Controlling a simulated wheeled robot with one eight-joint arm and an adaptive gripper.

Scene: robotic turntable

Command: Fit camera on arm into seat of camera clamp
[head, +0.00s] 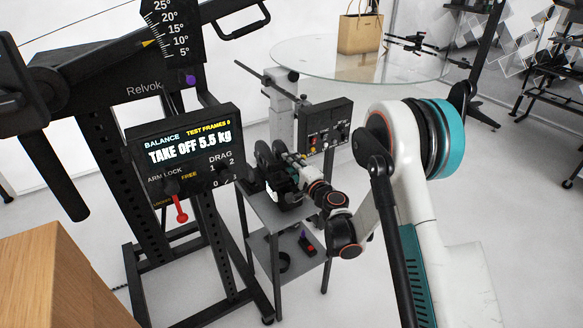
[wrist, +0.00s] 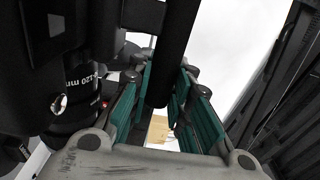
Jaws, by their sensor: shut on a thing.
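A black camera (head: 268,172) with round parts on top is at the end of my arm in the head view, at the small grey side table. In the wrist view its dark body and lens (wrist: 75,90), marked "120 mm", fill the left side. My gripper (head: 296,172) is at the camera's right side. In the wrist view its teal-padded fingers (wrist: 163,108) are shut around a black round bar (wrist: 175,50), apparently the camera's handle. I cannot make out the clamp seat in either view. Whether the camera touches the table is hidden.
A black stand (head: 110,190) with an angle scale stands at left; its panel (head: 185,150) reads "TAKE OFF 5.5 kg", with a red lever (head: 180,210) below. The grey side table (head: 255,215) has a lower shelf. Behind are a control box (head: 325,128) and glass table (head: 340,62). A wooden block (head: 50,280) is near left.

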